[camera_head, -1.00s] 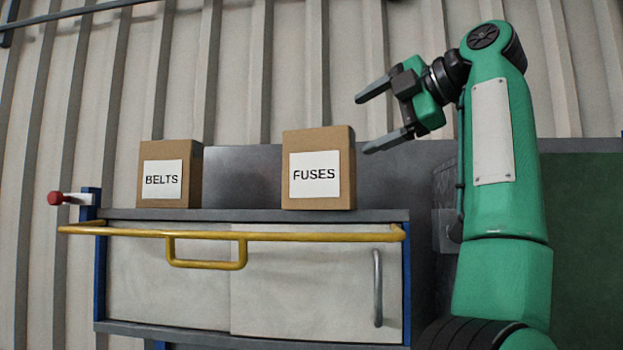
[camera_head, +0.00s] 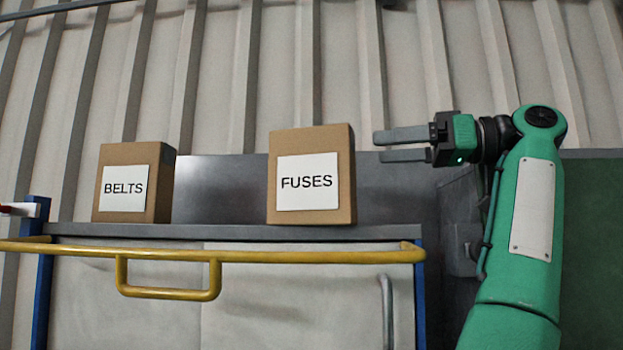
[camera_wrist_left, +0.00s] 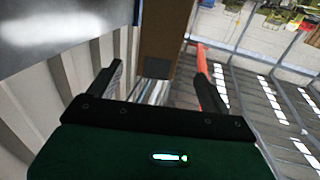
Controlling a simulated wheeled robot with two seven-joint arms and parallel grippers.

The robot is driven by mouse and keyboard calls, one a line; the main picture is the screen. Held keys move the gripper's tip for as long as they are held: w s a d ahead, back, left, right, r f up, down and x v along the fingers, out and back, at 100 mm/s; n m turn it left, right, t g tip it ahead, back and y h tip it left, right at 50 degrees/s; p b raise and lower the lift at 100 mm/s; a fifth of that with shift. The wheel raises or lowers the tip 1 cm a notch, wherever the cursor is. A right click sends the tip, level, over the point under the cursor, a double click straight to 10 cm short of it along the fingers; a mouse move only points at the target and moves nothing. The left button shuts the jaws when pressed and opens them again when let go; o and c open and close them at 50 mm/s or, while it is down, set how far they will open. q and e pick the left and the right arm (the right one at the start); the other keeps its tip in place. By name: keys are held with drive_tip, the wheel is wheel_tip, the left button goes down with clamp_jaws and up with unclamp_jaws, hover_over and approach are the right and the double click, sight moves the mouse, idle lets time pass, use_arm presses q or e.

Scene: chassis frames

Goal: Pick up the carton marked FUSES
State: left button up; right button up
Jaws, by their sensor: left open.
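The FUSES carton (camera_head: 311,214) is a brown box with a white label, upright on top of the cabinet in the head view. My left gripper (camera_head: 379,147) is open and empty, just right of the carton at the height of its upper part. Its fingers are level, point left at the carton, and a small gap shows between them in the picture. In the left wrist view, a brown carton side (camera_wrist_left: 165,35) shows ahead between the open fingers (camera_wrist_left: 158,72); its label is hidden there. My right gripper is not in view.
The BELTS carton (camera_head: 133,212) stands on the same grey cabinet top (camera_head: 220,231), well left of FUSES. A yellow rail (camera_head: 320,256) with a loop runs along the cabinet's front. A ribbed wall (camera_head: 310,60) stands behind. The top between the cartons is clear.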

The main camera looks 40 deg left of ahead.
sight(353, 150)
use_arm(q)
drive_tip(key=p+x, duration=0.1)
drive_tip(key=x, duration=0.3)
drive_tip(key=shift+w+a, duration=0.1)
drive_tip(key=shift+a, duration=0.15)
drive_tip(key=shift+s+a, duration=0.2)
drive_tip(key=shift+a, duration=0.25)
drive_tip(key=shift+s+a+r+p, duration=0.1)
drive_tip(key=shift+s+a+p, duration=0.15)
drive_tip(key=shift+a+p, duration=0.4)
drive_tip(key=p+x, duration=0.2)
drive_tip(key=x, duration=0.2)
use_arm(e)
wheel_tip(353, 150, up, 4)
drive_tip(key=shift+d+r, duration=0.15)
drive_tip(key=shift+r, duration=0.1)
use_arm(q)
drive_tip(key=shift+d, duration=0.1)
drive_tip(key=shift+c, duration=0.2)
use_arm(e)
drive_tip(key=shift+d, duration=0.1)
